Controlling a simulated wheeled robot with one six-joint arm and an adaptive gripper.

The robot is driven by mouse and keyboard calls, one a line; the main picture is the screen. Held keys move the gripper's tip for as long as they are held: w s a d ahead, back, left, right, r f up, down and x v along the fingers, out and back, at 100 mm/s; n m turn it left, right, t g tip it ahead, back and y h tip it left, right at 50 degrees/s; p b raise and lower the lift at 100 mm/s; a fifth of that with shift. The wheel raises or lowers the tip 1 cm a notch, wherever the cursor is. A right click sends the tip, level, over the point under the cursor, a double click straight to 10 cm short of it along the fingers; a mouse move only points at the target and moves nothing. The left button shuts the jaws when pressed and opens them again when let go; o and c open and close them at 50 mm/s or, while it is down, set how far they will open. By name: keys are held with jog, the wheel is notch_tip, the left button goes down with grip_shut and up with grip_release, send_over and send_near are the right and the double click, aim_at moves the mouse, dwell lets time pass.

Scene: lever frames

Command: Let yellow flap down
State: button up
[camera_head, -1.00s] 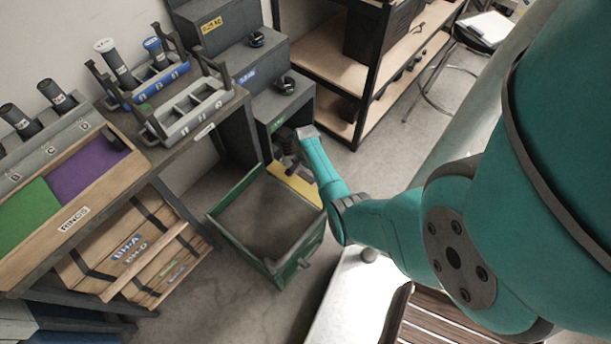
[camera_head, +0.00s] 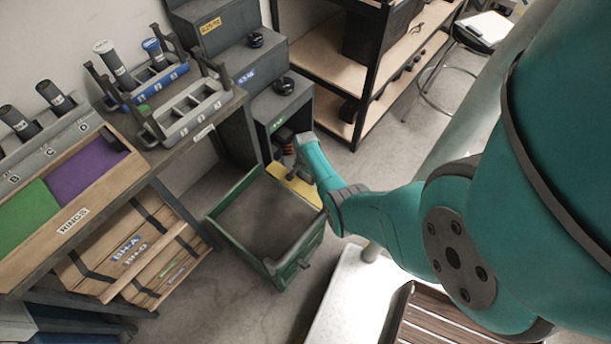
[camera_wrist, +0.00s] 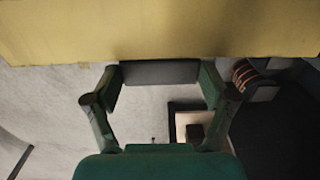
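The yellow flap (camera_head: 302,191) shows in the head view at the far right side of the green bin, partly hidden by my arm. In the wrist view the yellow flap (camera_wrist: 160,28) fills the top as a broad panel with a straight lower edge. A dark grey bar (camera_wrist: 160,73) lies along that edge, between my fingertips. My gripper (camera_wrist: 160,82) has its fingers apart, one at each end of the bar, and seems shut on it. In the head view my gripper (camera_head: 284,160) is small and dark, just above the flap.
The open green bin (camera_head: 240,255) stands on the floor beside the flap. Grey stepped cabinets (camera_head: 255,60) with black knobs rise behind it. A shelf rack (camera_head: 365,85) stands to the right, a workbench (camera_head: 185,150) to the left. Floor is clear in front of the bin.

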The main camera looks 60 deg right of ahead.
aim_at(304, 178)
jog(key=shift+c, duration=0.7)
jog(key=shift+w+a+r, duration=0.1)
jog(key=shift+a+r, duration=0.25)
jog(key=shift+r, duration=0.45)
jog(key=o, duration=1.5)
jog(key=shift+o, duration=0.2)
notch_tip(304, 178, up, 12)
